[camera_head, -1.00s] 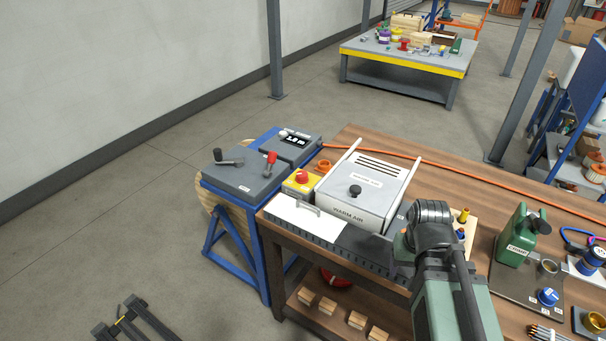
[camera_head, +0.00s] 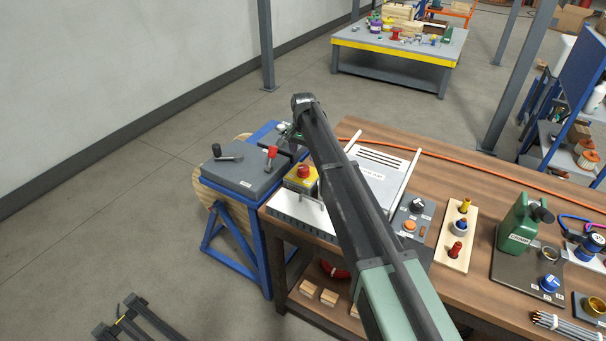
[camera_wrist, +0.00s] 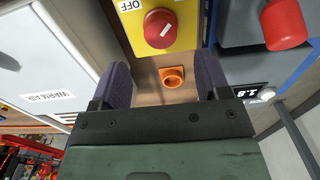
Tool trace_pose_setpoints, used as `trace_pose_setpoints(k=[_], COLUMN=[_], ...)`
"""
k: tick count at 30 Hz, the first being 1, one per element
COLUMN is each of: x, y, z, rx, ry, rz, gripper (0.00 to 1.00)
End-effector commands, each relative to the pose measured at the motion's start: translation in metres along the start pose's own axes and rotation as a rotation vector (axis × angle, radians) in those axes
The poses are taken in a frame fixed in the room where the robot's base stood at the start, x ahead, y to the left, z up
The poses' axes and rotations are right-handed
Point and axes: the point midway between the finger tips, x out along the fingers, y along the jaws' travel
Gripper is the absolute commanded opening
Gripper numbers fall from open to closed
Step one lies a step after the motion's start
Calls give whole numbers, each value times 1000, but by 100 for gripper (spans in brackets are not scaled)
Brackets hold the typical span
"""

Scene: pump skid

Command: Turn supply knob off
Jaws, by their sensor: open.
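A white OFF label (camera_wrist: 127,5) sits beside the knob. The box (camera_head: 301,183) and knob (camera_head: 303,171) also show in the head view, at the bench's left end. My gripper (camera_wrist: 163,60) is open and empty, with its two dark fingers spread apart. The knob lies beyond the fingertips in the wrist view, apart from them. In the head view my arm reaches past the box, and its fingers are hard to make out.
A white warm air unit (camera_head: 385,178) stands beside the box, partly behind my arm. A red-tipped lever (camera_head: 271,153) rises from the grey panel (camera_head: 240,176) on the blue stand.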

Motion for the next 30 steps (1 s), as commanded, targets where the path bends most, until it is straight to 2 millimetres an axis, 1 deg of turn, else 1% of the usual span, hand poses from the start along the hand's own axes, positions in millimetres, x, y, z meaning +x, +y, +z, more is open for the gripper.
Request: trace_pose_setpoints(k=[1,3,6,10,17,18,20,27,30], x=[26,43,62,72,68,68,68,68,69], y=[0,0,0,0,0,0,0,0,0], z=[0,0,0,0,0,0,0,0,0], rx=[0,0,0,-1,-1,-1,-1,-1,-2], ry=[0,0,0,0,0,0,0,0,0], rz=[0,0,0,0,0,0,0,0,0], gripper=[69,69,69,69,69,66,57,20,20])
